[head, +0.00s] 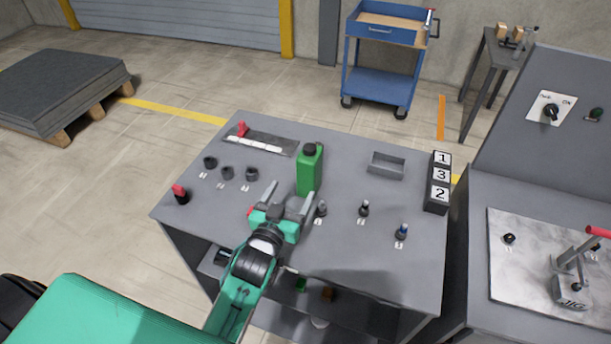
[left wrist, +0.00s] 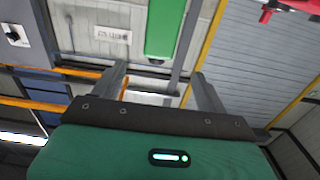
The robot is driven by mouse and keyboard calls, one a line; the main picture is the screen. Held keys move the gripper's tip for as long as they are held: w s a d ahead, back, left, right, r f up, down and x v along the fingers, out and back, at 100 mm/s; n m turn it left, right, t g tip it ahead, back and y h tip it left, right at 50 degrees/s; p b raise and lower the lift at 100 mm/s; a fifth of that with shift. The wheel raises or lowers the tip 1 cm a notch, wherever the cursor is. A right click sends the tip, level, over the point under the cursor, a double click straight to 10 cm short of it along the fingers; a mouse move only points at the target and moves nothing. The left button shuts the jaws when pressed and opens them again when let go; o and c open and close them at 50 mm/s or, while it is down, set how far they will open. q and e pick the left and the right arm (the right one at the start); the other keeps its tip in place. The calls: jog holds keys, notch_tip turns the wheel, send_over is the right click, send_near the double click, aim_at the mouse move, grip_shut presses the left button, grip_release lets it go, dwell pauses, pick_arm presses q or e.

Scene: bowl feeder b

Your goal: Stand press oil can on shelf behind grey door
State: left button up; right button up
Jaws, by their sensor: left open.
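The green oil can (head: 309,172) with a dark cap stands upright on the grey workbench (head: 330,245). Its green side also shows at the top of the left wrist view (left wrist: 165,25). My left gripper (head: 289,194) is open and empty just on the near side of the can. In the left wrist view its two fingers (left wrist: 158,74) are spread apart, with the can beyond their tips. Whether a finger touches the can I cannot tell. I cannot make out a grey cabinet door. My right gripper is not in view.
Small dark sockets (head: 227,173) stand left of the can, and knobs (head: 364,208) right of it. A small grey tray (head: 386,165) and a numbered block (head: 438,182) are farther right. A lower level with small items shows under the bench. A control panel (head: 550,130) stands at right.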

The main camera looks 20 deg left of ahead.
aim_at(304, 167)
pick_arm(q)
jog(key=w+p, duration=0.2)
jog(key=w, duration=0.6)
jog(key=shift+w+d, duration=0.1)
jog(key=shift+w, duration=0.15)
jog(key=shift+w+d+r+p, duration=0.1)
jog(key=shift+w+p, duration=0.5)
jog(key=shift+p, duration=0.05)
jog(key=w+p, duration=0.1)
jog(key=w, duration=0.2)
jog(key=shift+d+p, duration=0.1)
jog(key=shift+p, duration=0.2)
jog(key=shift+w+f, duration=0.3)
jog(key=shift+w, duration=0.25)
jog(key=shift+c, duration=0.3)
jog(key=c, duration=1.4)
jog(key=shift+r, duration=0.1)
grip_shut()
